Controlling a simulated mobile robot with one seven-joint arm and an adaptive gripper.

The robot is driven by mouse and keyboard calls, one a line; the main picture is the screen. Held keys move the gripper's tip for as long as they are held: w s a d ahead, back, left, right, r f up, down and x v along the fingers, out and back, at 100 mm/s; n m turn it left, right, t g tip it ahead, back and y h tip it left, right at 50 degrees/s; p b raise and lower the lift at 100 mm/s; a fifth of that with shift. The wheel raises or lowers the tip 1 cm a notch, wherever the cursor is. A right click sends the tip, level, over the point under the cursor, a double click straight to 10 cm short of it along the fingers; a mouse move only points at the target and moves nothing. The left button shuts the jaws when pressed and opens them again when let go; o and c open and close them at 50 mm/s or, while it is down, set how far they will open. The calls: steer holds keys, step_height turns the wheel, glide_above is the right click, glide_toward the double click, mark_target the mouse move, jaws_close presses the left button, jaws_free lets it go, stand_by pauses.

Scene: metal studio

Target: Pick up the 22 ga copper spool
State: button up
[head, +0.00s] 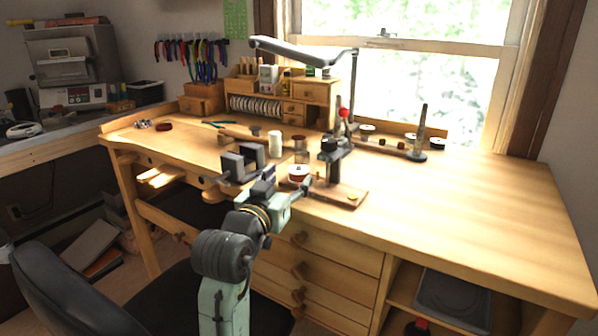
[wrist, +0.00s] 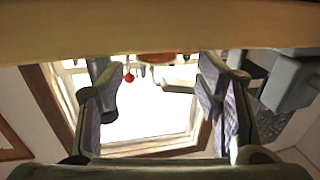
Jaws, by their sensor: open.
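A small spool with a copper-brown band and pale rim (head: 299,173) stands near the bench's front edge in the head view. I take it for the copper spool; its label is too small to read. My gripper (head: 286,184) is just in front of it, open and empty. In the wrist view, which looks upside down, the open fingers (wrist: 162,88) stand wide apart. A copper-brown round shape (wrist: 155,57), likely the same spool, shows between and beyond them, partly cut off by the bench edge.
A grey block-like vise (head: 234,167) stands close left of my gripper. A dark stand (head: 331,160) on a wooden base is close right. A white spool (head: 275,143) and a brownish jar or spool (head: 302,150) stand behind. The bench's right side (head: 470,200) is clear.

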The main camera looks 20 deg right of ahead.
mark_target(297, 169)
steer(key=shift+p+x, duration=1)
steer(key=shift+x, duration=2.05)
steer(key=shift+c, duration=0.5)
steer(key=c, duration=1.2)
steer(key=shift+o, duration=0.2)
